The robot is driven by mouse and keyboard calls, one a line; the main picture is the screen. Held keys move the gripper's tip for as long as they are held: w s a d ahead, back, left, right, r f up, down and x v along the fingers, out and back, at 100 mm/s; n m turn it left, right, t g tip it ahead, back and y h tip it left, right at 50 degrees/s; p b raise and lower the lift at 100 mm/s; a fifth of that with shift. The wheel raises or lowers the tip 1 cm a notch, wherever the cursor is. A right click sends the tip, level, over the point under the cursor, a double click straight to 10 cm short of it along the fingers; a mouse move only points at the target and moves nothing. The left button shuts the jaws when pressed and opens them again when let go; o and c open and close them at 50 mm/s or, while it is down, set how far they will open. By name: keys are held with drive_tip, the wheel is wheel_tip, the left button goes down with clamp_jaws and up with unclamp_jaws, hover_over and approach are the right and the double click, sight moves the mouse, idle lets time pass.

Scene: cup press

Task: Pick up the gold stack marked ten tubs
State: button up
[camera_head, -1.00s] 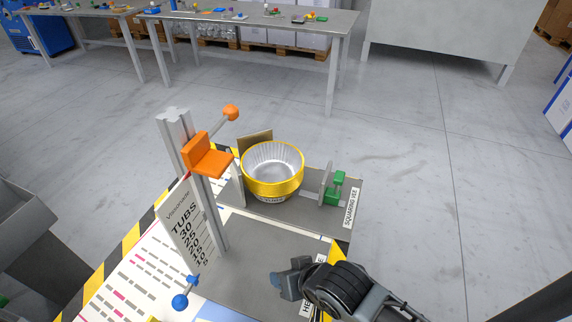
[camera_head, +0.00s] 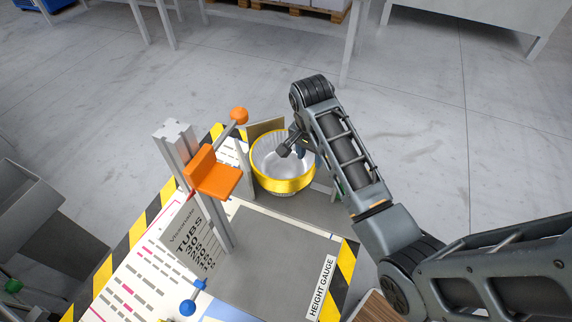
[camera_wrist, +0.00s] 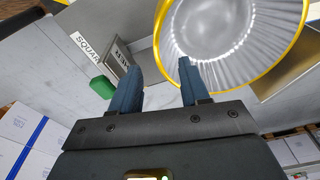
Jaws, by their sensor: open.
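The gold stack of tubs (camera_head: 285,186) is round, with a gold side and a silver fluted inside, and stands upright on the grey plate. It fills the upper right of the wrist view (camera_wrist: 225,35). My gripper (camera_head: 287,147) is over the stack's opening in the head view. In the wrist view my gripper (camera_wrist: 160,72) is open and empty; the right finger overlaps the silver inside and the left finger is outside the rim. I cannot tell how far the fingertips are above the rim. No "ten" mark on the stack is readable.
The height gauge post with its orange arm (camera_head: 215,178) and orange knob (camera_head: 239,116) stands left of the stack. A green clamp part (camera_wrist: 103,86) is beside the gripper. A blue knob (camera_head: 188,307) is at the front. The grey plate (camera_head: 265,255) before the stack is bare.

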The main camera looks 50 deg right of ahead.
sight(311, 168)
drive_tip(key=f, duration=0.4)
drive_tip(key=d+f, duration=0.1)
drive_tip(key=f, duration=0.2)
drive_tip(key=shift+r, duration=0.1)
clamp_jaws()
idle(0.3)
